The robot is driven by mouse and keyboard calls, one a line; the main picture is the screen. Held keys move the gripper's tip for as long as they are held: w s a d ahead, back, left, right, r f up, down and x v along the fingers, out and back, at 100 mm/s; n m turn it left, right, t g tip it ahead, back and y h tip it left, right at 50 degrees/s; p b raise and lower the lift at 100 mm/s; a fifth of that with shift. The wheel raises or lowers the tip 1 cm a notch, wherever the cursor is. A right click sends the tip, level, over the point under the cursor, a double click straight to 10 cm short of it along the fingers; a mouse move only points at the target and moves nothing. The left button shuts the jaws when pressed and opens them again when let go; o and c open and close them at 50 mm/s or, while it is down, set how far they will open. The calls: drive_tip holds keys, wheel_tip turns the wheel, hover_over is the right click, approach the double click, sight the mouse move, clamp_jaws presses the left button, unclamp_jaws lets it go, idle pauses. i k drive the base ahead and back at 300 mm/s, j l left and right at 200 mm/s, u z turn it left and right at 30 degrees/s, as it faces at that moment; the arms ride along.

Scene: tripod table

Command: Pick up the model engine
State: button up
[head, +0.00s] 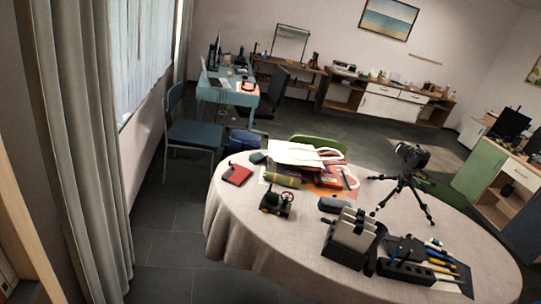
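The model engine (277,203) is a small dark model with a spoked wheel on its right side. It stands upright on the round table (245,235), which has a beige cloth, left of the middle of the tabletop. Its front side faces me and is not covered by anything. My gripper does not show in the head view, and the table is still some distance off.
A red notebook (236,173) lies left of the engine. A green-yellow roll (283,180) and a paper pile (295,154) lie behind it. A dark case (334,205), black holder (343,254), tool tray (405,270) and tripod (403,184) stand right. Cloth in front of the engine is clear.

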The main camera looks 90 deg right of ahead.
sight(272, 201)
drive_tip(key=z, duration=0.45)
drive_tip(key=l+z, duration=0.1)
drive_tip(key=z, duration=0.4)
drive_tip(key=l+z, duration=0.1)
drive_tip(key=z, duration=1.3)
drive_tip(key=i+j, duration=0.15)
drive_tip(key=i, duration=0.4)
drive_tip(key=i+j, duration=0.15)
drive_tip(key=i, duration=0.35)
drive_tip(key=i+j, duration=0.15)
drive_tip(key=i, duration=0.4)
drive_tip(key=i+j+z, duration=0.1)
drive_tip(key=i, duration=0.45)
